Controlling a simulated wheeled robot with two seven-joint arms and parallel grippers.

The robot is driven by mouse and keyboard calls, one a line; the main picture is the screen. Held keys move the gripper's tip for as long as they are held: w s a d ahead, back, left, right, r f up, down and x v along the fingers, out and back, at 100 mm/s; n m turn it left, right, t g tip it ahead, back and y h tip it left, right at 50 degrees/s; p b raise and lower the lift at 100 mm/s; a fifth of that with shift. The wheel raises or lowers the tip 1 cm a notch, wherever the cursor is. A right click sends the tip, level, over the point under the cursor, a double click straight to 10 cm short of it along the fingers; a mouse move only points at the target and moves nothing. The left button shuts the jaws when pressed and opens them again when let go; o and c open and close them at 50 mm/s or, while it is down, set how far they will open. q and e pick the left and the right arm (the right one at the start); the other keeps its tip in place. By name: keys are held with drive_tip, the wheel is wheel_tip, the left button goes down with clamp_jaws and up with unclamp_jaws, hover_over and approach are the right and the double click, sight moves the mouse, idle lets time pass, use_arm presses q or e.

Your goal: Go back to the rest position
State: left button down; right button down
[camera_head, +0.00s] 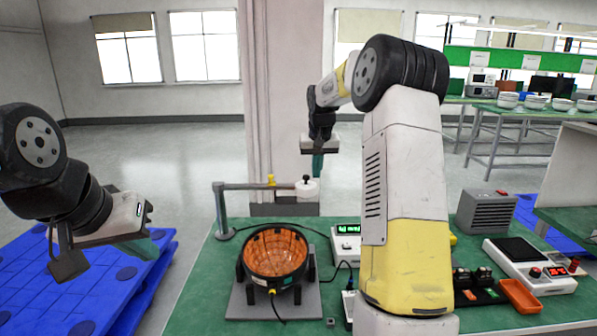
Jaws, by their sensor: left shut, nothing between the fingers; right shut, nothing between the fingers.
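My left gripper (146,250) is at the left, over the blue pallet, with its teal fingers shut and empty. It is apart from everything on the green table. My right gripper (318,166) hangs with its teal fingers pointing down, shut and empty. In the picture it shows just above the white round head of a grey post-and-bar stand (250,186). I cannot tell how close the fingertips are to that head. My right arm fills the middle right of the view and hides part of the table.
The green table (205,290) holds a black round fixture with an orange inside (275,252), a small meter with a green display (346,243), a grey box (486,212), a white instrument (530,265) and an orange tray (520,296). Blue pallets (75,285) lie at the left.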

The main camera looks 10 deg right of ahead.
drive_tip(key=s+a+r+n+t, duration=0.1)
drive_tip(key=s+a+r, duration=0.3)
drive_tip(key=s, duration=0.5)
drive_tip(key=s+a+r, duration=0.2)
drive_tip(key=s+r, duration=0.3)
drive_tip(key=s, duration=0.4)
drive_tip(key=s+a+f+y, duration=0.1)
drive_tip(key=s+a+f, duration=0.1)
drive_tip(key=s, duration=0.8)
drive_tip(key=s+a+f+n+t+y, duration=0.1)
drive_tip(key=s+a, duration=0.1)
drive_tip(key=s, duration=0.8)
drive_tip(key=shift+s+a+f+y, duration=0.3)
drive_tip(key=shift+s+a+f, duration=0.05)
drive_tip(key=shift+a+f, duration=0.05)
